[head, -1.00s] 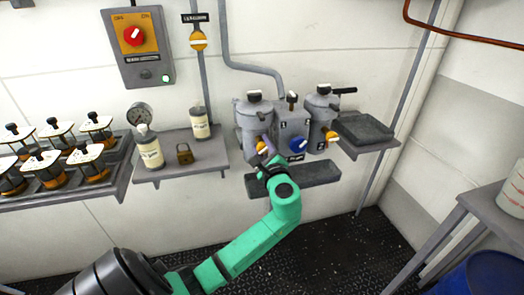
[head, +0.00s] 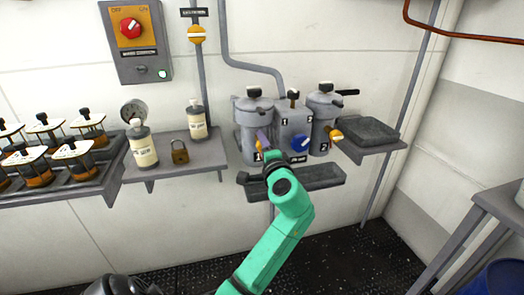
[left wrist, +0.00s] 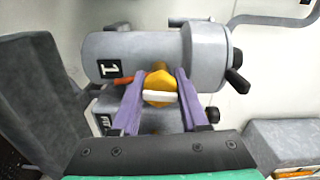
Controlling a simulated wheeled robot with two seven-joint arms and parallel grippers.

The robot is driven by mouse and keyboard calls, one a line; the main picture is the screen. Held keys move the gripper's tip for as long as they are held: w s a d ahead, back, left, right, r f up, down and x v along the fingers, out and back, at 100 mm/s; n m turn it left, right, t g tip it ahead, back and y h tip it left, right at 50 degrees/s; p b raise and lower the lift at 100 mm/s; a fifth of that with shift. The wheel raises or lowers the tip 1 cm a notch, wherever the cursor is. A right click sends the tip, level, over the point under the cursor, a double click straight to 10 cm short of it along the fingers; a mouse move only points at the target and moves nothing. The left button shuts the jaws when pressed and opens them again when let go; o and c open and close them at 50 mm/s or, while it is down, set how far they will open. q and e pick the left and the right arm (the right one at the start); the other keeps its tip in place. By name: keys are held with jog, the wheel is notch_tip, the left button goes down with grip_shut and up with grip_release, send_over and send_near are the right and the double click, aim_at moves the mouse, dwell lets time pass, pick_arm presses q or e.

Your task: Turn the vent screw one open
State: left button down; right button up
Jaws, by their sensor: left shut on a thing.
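Filter pot one, a grey canister (head: 254,112) labelled 1, stands at the left of a pair on the far wall; it also shows in the left wrist view (left wrist: 150,52). Its vent screw is an orange knob with a white bar (left wrist: 158,88), mostly hidden by the gripper in the head view. My left gripper (left wrist: 158,82) has its purple fingers on either side of this knob and is shut on it. In the head view the left gripper (head: 264,146) is at the pot's front. My right gripper is not in view.
Pot two (head: 323,105) has its own orange knob (head: 336,136). A blue knob (head: 300,143) sits between the pots. A grey drip tray (head: 310,180) lies below.

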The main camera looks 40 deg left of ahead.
pick_arm(q)
jog(key=shift+f+n, duration=0.2)
jog(key=shift+n, duration=0.2)
jog(key=shift+r+b, duration=0.1)
jog(key=shift+b, duration=0.25)
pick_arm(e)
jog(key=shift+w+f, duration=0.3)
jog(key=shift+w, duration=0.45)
pick_arm(q)
jog(key=shift+c, duration=2.1)
grip_release()
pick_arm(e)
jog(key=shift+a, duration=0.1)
pick_arm(q)
jog(key=shift+r, duration=0.1)
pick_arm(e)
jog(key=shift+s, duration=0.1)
